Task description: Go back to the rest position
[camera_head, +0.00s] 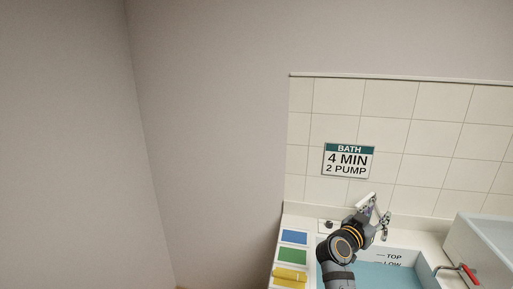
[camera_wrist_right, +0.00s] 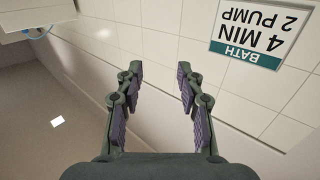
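My right gripper (camera_head: 375,219) is above the far edge of the blue bath, in front of the tiled wall. In the right wrist view the right gripper (camera_wrist_right: 158,88) is open, its two purple-padded fingers wide apart with nothing between them. My right arm reaches up from the bottom of the head view, over the bath. My left gripper is in neither view.
A bath (camera_head: 390,276) with TOP and LOW marks lies under the right arm. Blue (camera_head: 294,237), green (camera_head: 292,255) and yellow (camera_head: 290,273) patches lie left of it. A sign (camera_head: 348,161) hangs on the tiles. A grey-white box (camera_head: 485,245) with a red handle (camera_head: 470,274) stands right.

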